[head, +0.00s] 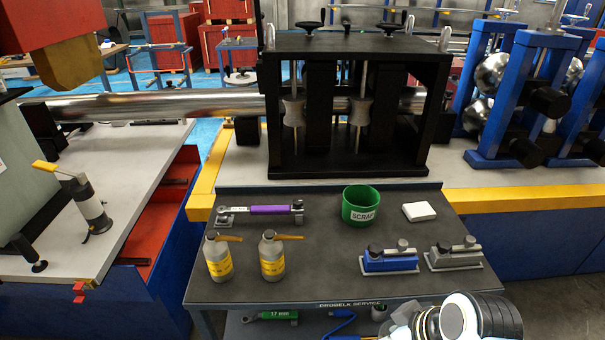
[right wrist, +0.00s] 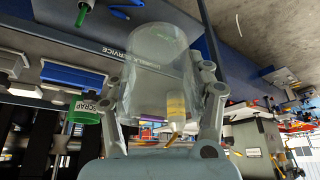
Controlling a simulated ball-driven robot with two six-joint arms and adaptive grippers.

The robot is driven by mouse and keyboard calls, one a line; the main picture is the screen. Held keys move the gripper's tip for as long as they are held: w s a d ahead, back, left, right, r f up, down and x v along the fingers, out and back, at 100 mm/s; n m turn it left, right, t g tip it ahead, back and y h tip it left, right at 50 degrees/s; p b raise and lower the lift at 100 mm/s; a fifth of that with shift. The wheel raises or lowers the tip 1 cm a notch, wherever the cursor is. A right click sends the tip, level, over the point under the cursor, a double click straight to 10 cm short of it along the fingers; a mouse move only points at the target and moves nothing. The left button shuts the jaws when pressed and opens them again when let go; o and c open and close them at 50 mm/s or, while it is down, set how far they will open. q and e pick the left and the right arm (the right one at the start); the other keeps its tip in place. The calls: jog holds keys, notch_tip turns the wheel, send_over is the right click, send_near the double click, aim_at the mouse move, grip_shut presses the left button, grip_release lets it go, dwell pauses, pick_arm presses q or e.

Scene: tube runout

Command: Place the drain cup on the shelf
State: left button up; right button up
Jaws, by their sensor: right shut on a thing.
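My right gripper (right wrist: 165,90) is shut on the clear, see-through drain cup (right wrist: 155,50), with one finger on each side of its wall. In the head view my right arm comes in at the bottom right, and a pale, glassy part of the cup (head: 402,322) shows beside it, in front of the service table. The lower shelf (head: 235,328) shows only in part, below the table's front edge. The cup is held in the air, apart from the shelf as far as I can see. My left gripper is not in view.
The table top (head: 320,285) holds a green scrap bin (head: 360,206), two yellow-labelled bottles (head: 272,257), a purple-handled tool (head: 270,210), a white block (head: 419,211) and blue and grey tools. A green wrench (head: 275,315) and blue tool (head: 342,322) occupy the shelf.

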notch_tip(320, 180, down, 2)
jog(key=shift+w+a+f+b, duration=0.15)
jog(key=shift+f+b, duration=0.1)
jog(key=shift+b, duration=0.65)
pick_arm(q)
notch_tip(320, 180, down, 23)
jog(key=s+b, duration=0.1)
jog(key=b, duration=1.9)
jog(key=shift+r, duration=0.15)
pick_arm(e)
notch_tip(320, 180, down, 21)
jog(key=shift+s, duration=0.45)
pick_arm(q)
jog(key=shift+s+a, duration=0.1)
pick_arm(e)
jog(key=shift+r, duration=0.1)
